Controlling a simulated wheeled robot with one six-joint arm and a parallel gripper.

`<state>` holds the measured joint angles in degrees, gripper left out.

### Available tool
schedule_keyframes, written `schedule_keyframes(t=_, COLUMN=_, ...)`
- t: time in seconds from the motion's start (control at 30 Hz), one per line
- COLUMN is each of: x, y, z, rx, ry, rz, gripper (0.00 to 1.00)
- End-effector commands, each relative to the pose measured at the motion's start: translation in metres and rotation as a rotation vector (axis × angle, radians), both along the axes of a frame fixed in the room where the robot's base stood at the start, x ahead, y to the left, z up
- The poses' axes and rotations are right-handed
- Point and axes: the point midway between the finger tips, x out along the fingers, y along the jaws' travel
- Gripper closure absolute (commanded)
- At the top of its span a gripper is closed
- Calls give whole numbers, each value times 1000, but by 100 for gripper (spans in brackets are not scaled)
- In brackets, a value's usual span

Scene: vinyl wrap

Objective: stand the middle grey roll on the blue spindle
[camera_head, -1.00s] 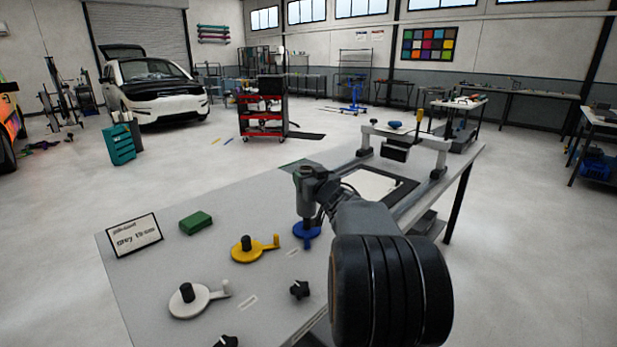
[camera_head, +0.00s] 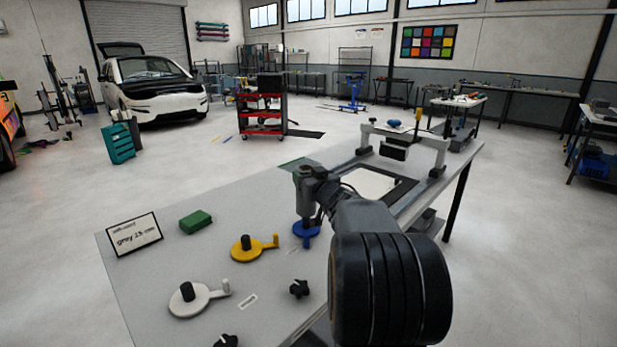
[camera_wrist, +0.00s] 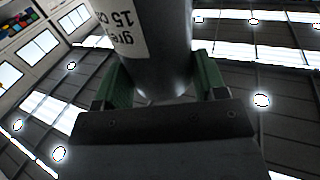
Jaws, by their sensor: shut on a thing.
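A smooth grey roll (camera_wrist: 160,55) with a white label fills the top middle of the wrist view. The label reads "grey" and "15 c", the rest cut off. My gripper (camera_wrist: 162,80) is shut on this roll, its green-lined fingers on either side near one end. The blue spindle (camera_head: 304,236) stands on the bench in the head view. My wrist hides its post, and its blue base shows just below my arm. The grip and the roll cannot be clearly made out in the head view, so I cannot tell whether the roll touches the spindle.
A yellow spindle (camera_head: 246,252) and a white spindle (camera_head: 190,302) stand left on the grey bench. Black knobs (camera_head: 299,289) are in front. A bridge-like frame (camera_head: 437,160) stands at the bench's far right.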

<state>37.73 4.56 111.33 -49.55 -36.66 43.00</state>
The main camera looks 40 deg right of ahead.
Motion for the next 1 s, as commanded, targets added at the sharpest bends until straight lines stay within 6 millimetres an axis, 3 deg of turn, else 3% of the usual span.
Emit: schedule_keyframes(t=1.0, x=0, y=0, z=-32, rx=0, ry=-1, rz=1, gripper=83)
